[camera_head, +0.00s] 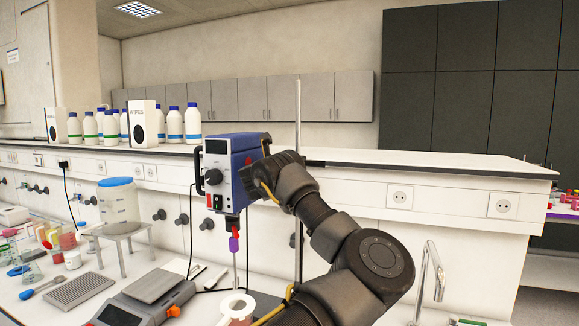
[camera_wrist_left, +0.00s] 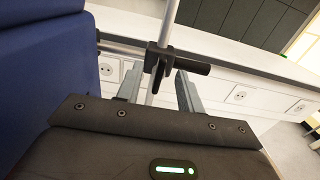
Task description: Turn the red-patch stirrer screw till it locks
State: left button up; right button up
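The blue overhead stirrer (camera_head: 232,175) hangs beside the upright metal rod (camera_head: 298,120), with red and purple parts below its body. In the left wrist view its blue housing (camera_wrist_left: 45,60) fills the left side. A dark clamp (camera_wrist_left: 160,58) sits on the rod (camera_wrist_left: 168,22), with a black bar to the right and a small dark part hanging down, possibly the screw. No red patch shows there. My left gripper (camera_wrist_left: 159,92) has its fingers apart, on either side of that part; contact cannot be told. In the head view its dark body sits against the stirrer's right side. My right gripper is not in view.
White bottles (camera_head: 175,123) line the shelf behind. A tap (camera_head: 432,270) stands at right. A white ring-shaped item is below the stirrer.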

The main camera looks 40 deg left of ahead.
pick_arm(q)
grip_shut()
jog(key=m+b, duration=0.2)
jog(key=m, duration=0.4)
jog(key=m+b, duration=0.2)
jog(key=m, duration=0.4)
jog(key=m+b, duration=0.1)
jog(key=m, duration=0.5)
jog(key=shift+d+f+b, duration=0.2)
jog(key=shift+f+b, duration=0.1)
jog(key=shift+b, duration=0.1)
dwell(0.4)
